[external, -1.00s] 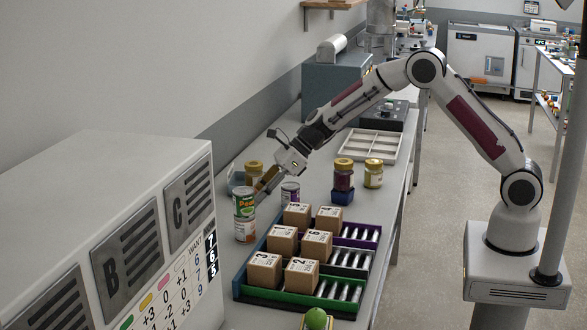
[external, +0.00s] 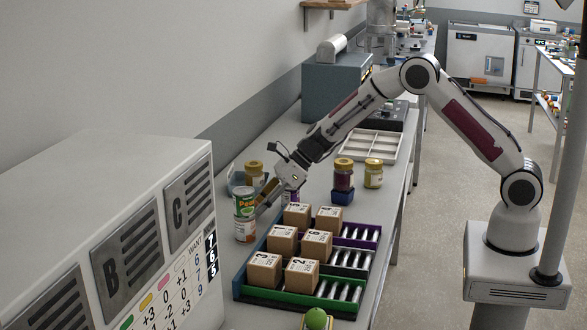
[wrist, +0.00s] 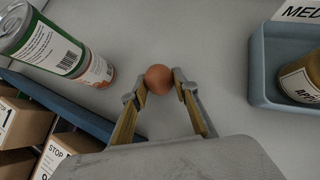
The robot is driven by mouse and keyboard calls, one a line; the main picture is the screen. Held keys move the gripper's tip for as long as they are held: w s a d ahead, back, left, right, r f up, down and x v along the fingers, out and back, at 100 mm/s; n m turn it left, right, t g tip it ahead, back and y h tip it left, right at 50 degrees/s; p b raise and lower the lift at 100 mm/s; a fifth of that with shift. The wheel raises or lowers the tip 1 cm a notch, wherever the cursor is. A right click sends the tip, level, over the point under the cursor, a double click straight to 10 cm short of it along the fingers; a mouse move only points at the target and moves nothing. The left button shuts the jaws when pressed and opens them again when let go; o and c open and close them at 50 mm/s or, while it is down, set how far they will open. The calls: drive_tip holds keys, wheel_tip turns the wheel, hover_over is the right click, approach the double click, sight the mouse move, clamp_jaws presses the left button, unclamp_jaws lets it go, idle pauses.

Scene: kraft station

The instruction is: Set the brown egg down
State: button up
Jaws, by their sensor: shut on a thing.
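The brown egg (wrist: 158,79) is between the fingertips of my gripper (wrist: 160,88) in the wrist view. Both fingers close on its sides. Pale grey table surface (wrist: 200,40) shows around the egg; I cannot tell whether the egg touches it. In the external view my gripper (external: 268,198) is low over the table behind the stacked cans, and the egg is hidden there.
Stacked cans (external: 244,215) stand close to my gripper, left of the egg in the wrist view (wrist: 45,45). A blue-grey bin (wrist: 262,75) with a jar is to its right. Cardboard boxes (external: 283,240) fill roller lanes nearby. Bare table lies between cans and bin.

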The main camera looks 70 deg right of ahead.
drive_tip(key=shift+f, duration=0.1)
drive_tip(key=o, duration=0.8)
drive_tip(key=shift+o, duration=0.2)
drive_tip(key=shift+v, duration=0.95)
drive_tip(key=v, duration=1)
drive_tip(key=shift+r, duration=0.25)
